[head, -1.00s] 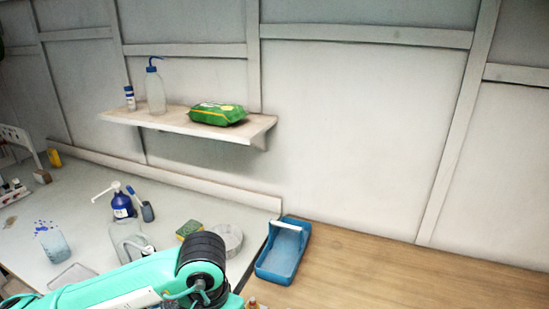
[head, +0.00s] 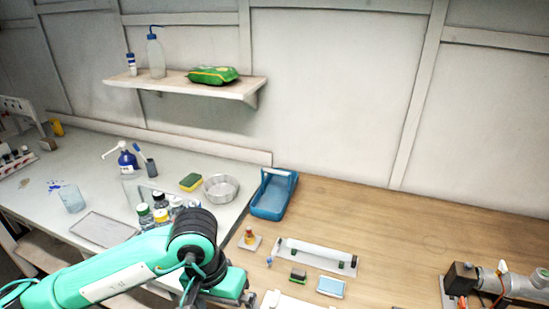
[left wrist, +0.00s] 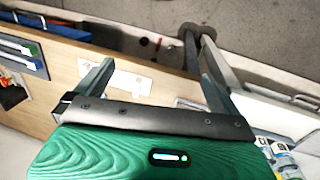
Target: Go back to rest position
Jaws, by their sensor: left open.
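My left arm reaches in from the lower left of the head view, over the front of the white bench. Its left gripper (left wrist: 148,82) shows in the left wrist view with its two fingers spread wide and nothing between them. In the head view the gripper end is at the bottom, left of the white fixture, and its fingers are not clear. My right gripper is not in either view.
The wooden table (head: 420,225) holds a blue tray (head: 273,193), a white fixture (head: 315,257) and a metal device (head: 500,283). Several bottles (head: 160,212) stand close behind my left arm, near a round metal dish (head: 220,188). A shelf (head: 185,84) hangs above.

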